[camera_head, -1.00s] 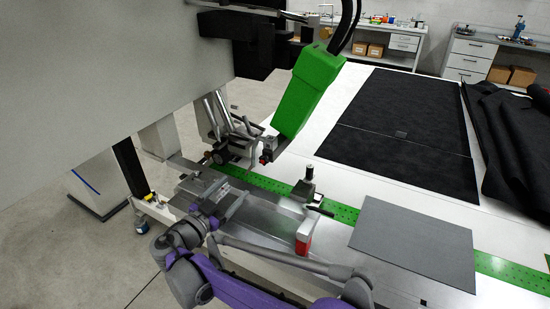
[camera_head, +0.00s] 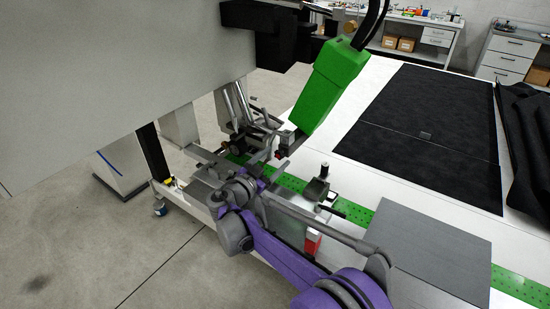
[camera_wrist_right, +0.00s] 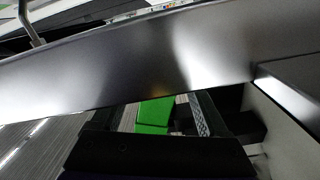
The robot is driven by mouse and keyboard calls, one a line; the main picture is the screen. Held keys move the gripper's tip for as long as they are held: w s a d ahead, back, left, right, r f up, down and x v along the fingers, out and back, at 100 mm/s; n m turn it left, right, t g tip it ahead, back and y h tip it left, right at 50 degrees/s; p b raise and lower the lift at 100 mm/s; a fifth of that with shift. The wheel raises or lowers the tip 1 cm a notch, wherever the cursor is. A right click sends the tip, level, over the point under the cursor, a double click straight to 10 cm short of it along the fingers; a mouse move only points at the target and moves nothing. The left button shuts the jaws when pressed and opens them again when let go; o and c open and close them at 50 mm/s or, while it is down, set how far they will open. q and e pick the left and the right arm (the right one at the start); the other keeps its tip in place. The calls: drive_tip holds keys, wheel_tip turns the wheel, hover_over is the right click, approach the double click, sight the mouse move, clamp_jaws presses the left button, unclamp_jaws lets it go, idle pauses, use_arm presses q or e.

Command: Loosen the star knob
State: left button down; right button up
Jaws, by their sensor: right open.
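A small dark round knob (camera_head: 237,146), which may be the star knob, sits on the metal bracket under the gantry, left of the green welding head (camera_head: 333,84). It is too small for me to make out its lobes. My right gripper (camera_head: 258,172) is just below and to the right of this knob, apart from it as far as I can tell, and is partly hidden by my own wrist. In the right wrist view it is open (camera_wrist_right: 155,112), with a green part visible beyond the fingers and a broad metal plate (camera_wrist_right: 140,60) across the view. My left gripper is not in view.
A toggle clamp (camera_head: 318,185) and a red-and-white block (camera_head: 313,240) are on the metal bed near my arm. A grey sheet (camera_head: 435,240) and dark panels (camera_head: 420,130) lie to the right. The large grey gantry cover (camera_head: 110,80) fills the upper left.

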drive_tip(key=shift+w+d, duration=0.25)
drive_tip(key=shift+w, duration=0.05)
clamp_jaws()
idle(0.3)
drive_tip(key=shift+n, duration=0.3)
drive_tip(key=n, duration=0.2)
drive_tip(key=shift+n+p, duration=0.3)
drive_tip(key=shift+n, duration=1.8)
